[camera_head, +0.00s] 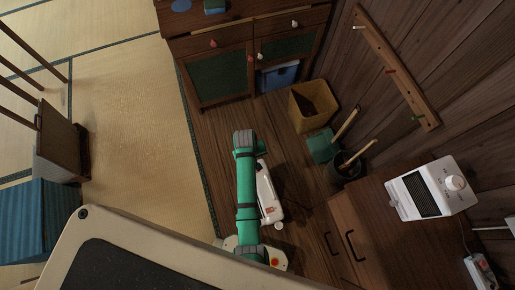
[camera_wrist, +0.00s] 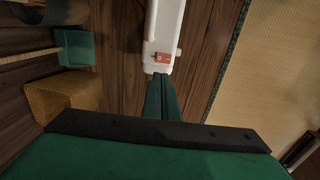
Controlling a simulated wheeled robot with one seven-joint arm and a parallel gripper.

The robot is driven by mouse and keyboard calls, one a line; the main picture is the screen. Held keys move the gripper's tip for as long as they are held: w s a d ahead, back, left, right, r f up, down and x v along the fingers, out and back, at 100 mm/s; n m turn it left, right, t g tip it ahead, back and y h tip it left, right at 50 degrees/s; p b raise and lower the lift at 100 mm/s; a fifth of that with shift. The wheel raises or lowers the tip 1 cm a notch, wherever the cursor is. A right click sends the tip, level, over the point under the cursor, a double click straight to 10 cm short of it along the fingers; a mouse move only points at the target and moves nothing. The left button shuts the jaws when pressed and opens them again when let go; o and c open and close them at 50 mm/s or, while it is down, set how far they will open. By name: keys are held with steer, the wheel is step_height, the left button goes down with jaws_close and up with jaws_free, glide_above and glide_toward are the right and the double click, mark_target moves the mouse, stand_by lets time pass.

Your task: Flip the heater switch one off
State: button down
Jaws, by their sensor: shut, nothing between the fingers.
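A white heater (camera_head: 428,190) with a dark grille and a round dial stands on top of a wooden cabinet at the right of the head view. A white power strip (camera_head: 481,270) lies at the lower right, with a cord running up towards the heater. Its switches are too small to read, so I cannot tell which is on. My gripper (camera_wrist: 158,81) is shut and empty in the wrist view, over the wooden floor, well left of the power strip. In the head view my green arm is folded near the middle, and I cannot make out the fingers.
A wooden cabinet (camera_head: 340,225) with dark handles bears the heater. A peg rack (camera_head: 402,75) hangs above.

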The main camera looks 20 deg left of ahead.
steer(key=shift+a, duration=0.1)
steer(key=f, duration=0.4)
steer(key=d+f, duration=0.1)
steer(key=f, duration=0.4)
steer(key=w+f, duration=0.1)
steer(key=f, duration=0.3)
steer(key=shift+d+f, duration=0.15)
steer(key=shift+f, duration=0.25)
steer(key=shift+f, duration=0.15)
